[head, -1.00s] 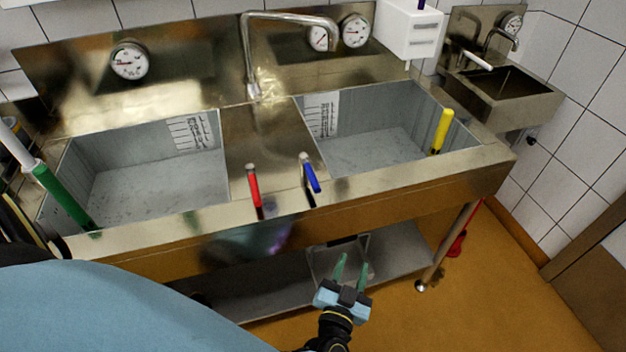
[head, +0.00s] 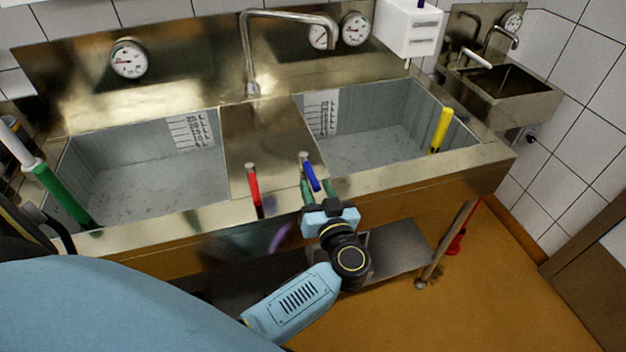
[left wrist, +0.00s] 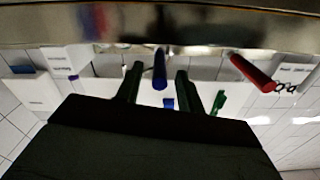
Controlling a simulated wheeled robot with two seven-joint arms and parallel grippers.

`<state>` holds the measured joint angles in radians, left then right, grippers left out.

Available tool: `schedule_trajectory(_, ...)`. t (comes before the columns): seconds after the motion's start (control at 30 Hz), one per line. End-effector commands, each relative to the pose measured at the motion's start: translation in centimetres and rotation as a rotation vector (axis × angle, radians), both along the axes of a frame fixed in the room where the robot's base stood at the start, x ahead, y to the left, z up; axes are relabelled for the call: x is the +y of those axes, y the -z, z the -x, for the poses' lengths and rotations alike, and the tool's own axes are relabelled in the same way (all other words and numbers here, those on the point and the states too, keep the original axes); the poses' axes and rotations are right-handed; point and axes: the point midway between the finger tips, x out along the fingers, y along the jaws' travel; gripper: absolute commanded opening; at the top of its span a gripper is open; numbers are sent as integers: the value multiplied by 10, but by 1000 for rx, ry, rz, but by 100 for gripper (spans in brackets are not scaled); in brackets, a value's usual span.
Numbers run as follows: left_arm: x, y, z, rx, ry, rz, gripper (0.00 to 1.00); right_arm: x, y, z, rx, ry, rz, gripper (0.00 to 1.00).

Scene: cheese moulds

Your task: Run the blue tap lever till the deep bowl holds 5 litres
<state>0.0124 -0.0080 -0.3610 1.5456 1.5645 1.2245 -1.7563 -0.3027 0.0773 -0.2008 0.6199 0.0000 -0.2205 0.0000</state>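The blue tap lever (head: 312,177) stands at the sink's front edge, beside the red lever (head: 253,185). My left gripper (head: 318,186) is open, its green fingers on either side of the blue lever. In the left wrist view the blue lever (left wrist: 160,70) shows between the spread fingers; contact cannot be told. The right bowl (head: 375,150) and left bowl (head: 150,180) each carry a scale plate on the inside. No water shows in either, and I cannot tell which is the deep one. The spout (head: 290,17) points towards the right bowl, with no stream seen. My right gripper is out of view.
A yellow-handled tool (head: 441,130) stands in the right bowl, a green-handled one (head: 60,193) at the left bowl. Round dials (head: 129,60) sit on the back panel. A small basin (head: 505,90) hangs at right.

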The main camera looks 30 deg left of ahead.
Motion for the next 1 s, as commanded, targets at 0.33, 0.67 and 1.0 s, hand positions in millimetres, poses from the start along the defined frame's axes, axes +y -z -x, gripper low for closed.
schedule_trajectory(0.33, 24, 0, -20, -1, -1, -1, 38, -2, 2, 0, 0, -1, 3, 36)
schedule_trajectory(0.67, 24, 0, -21, -1, 0, -1, 27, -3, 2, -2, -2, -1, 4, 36)
schedule_trajectory(1.0, 24, 0, -20, -1, 0, -1, 0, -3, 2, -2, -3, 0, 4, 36)
